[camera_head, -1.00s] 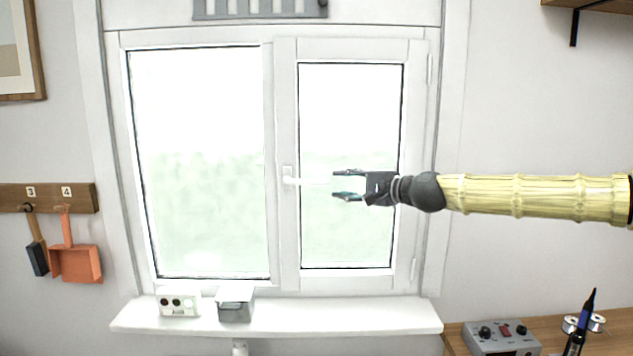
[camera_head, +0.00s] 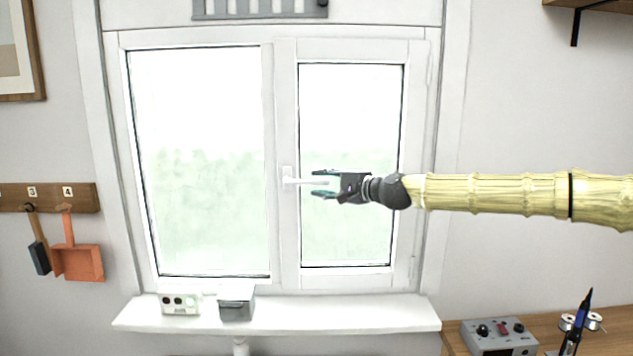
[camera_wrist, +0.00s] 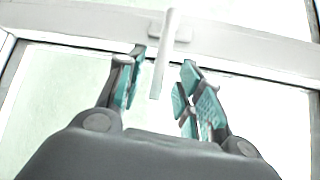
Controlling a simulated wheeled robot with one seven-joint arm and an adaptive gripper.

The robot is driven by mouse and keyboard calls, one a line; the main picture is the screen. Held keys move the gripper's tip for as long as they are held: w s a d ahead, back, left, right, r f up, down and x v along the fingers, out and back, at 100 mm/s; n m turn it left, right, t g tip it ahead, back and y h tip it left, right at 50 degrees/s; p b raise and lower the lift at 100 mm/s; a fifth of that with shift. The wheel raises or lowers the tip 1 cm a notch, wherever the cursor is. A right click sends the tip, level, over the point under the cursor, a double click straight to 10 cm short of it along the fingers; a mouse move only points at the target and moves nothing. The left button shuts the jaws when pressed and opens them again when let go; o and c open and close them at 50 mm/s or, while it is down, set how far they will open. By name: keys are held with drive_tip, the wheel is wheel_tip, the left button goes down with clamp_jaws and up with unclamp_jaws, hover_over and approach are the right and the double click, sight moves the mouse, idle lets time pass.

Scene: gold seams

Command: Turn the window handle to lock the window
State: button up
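The white window handle (camera_head: 300,181) sits on the middle frame of the window (camera_head: 348,165), its lever pointing right, roughly level, in the head view. My gripper (camera_head: 318,184) is at the lever's free end from the right, with its fingers apart. In the wrist view the handle lever (camera_wrist: 164,55) reaches down between the two teal-padded fingers of my gripper (camera_wrist: 160,82). A gap shows on each side of the lever, so the fingers do not appear to touch it. The right window sash looks closed in its frame.
The sill (camera_head: 280,315) below holds a small white box with round marks (camera_head: 180,304) and a grey metal container (camera_head: 236,303). A workbench with a grey control box (camera_head: 500,337) stands at lower right. The space around the handle is clear.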

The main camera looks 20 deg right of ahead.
sight(319, 183)
drive_tip(key=shift+p+x, duration=0.4)
drive_tip(key=shift+x, duration=1.15)
clamp_jaws()
